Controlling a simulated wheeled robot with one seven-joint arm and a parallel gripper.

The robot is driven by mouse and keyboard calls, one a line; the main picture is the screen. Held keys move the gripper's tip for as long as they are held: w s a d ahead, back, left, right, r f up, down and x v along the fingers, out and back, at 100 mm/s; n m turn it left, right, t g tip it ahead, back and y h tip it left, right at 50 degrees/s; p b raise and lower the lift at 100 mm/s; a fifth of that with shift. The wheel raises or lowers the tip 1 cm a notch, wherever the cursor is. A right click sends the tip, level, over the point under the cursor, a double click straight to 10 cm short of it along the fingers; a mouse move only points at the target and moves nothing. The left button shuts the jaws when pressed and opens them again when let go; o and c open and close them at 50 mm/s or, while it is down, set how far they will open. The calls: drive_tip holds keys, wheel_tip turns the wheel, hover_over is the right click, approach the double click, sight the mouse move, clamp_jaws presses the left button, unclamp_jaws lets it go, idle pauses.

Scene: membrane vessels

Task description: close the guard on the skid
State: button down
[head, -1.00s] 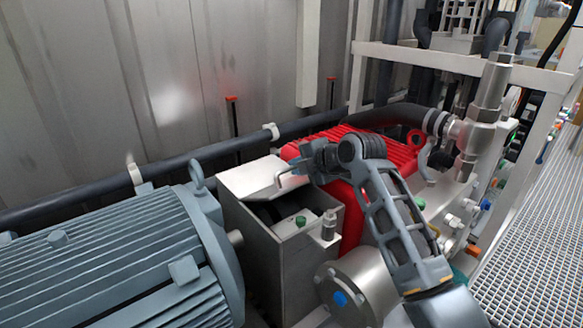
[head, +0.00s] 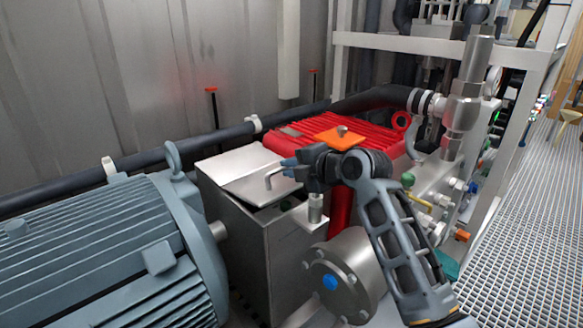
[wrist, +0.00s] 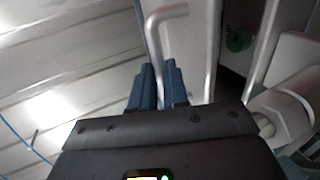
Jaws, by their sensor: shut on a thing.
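The guard (head: 255,188) is a flat grey metal lid on top of the metal box between the motor and the red pump. It is tilted at a low angle, with a dark gap showing under its right side. Its bent rod handle (head: 272,178) sticks up at the right edge. My gripper (head: 290,168) is at this handle, coming from the right. In the wrist view the blue fingers (wrist: 158,84) are shut on the handle rod (wrist: 155,42), whose bent end shows beyond them. The lower part of the rod is hidden between the fingers.
The blue-grey motor (head: 110,255) stands left of the box (head: 255,250). The finned red pump (head: 370,135) is behind my gripper. A silver flanged cylinder (head: 345,270) is in front. A grating walkway (head: 530,200) lies clear at the right.

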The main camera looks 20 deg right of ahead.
drive_tip(key=shift+f, duration=0.2)
drive_tip(key=c, duration=1.1)
unclamp_jaws()
drive_tip(key=shift+w, duration=0.1)
drive_tip(key=shift+r, duration=0.1)
drive_tip(key=v, duration=0.7)
drive_tip(key=shift+s+r, duration=0.15)
drive_tip(key=shift+s, duration=0.2)
drive_tip(key=shift+c, duration=0.5)
